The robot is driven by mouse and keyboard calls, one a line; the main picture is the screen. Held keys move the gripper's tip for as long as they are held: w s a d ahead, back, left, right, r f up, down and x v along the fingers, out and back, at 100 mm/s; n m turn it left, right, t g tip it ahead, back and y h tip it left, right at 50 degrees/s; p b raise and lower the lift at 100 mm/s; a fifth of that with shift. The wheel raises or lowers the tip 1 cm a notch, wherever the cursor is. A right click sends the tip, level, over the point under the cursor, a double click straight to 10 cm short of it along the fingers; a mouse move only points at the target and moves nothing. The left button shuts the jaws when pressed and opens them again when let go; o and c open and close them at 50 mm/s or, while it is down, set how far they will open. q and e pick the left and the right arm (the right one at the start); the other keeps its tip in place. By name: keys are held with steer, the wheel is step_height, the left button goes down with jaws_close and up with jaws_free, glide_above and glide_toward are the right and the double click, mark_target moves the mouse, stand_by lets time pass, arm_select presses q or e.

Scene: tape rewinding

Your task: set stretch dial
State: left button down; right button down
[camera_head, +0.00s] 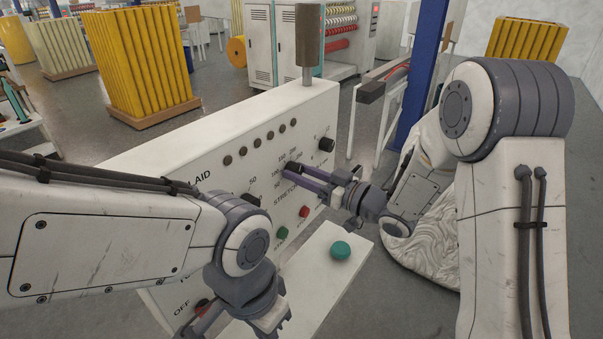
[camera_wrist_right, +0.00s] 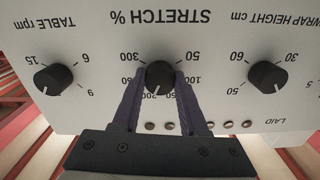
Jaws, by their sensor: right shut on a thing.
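The wrist view shows the panel upside down; the pointer points down and slightly left, near the 200 mark. In the head view, my right gripper (camera_head: 289,173) reaches the panel from the right and its fingers hide most of the dial. My left gripper (camera_head: 240,325) is low at the bottom edge, partly cut off.
The table rpm dial (camera_wrist_right: 53,79) and the wrap height dial (camera_wrist_right: 267,76) flank the stretch dial. A green button (camera_head: 282,232) and a red button (camera_head: 304,211) sit below it. A teal button (camera_head: 340,250) stands on the white shelf (camera_head: 318,282). A post (camera_head: 308,35) tops the panel.

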steer(key=shift+c, duration=2.2)
jaws_free()
steer(key=shift+s, duration=0.1)
steer(key=b+v, duration=0.3)
steer(key=v, duration=0.7)
steer(key=shift+s+d+b, duration=0.15)
steer(key=shift+d+b, duration=0.05)
steer(key=shift+b, duration=0.1)
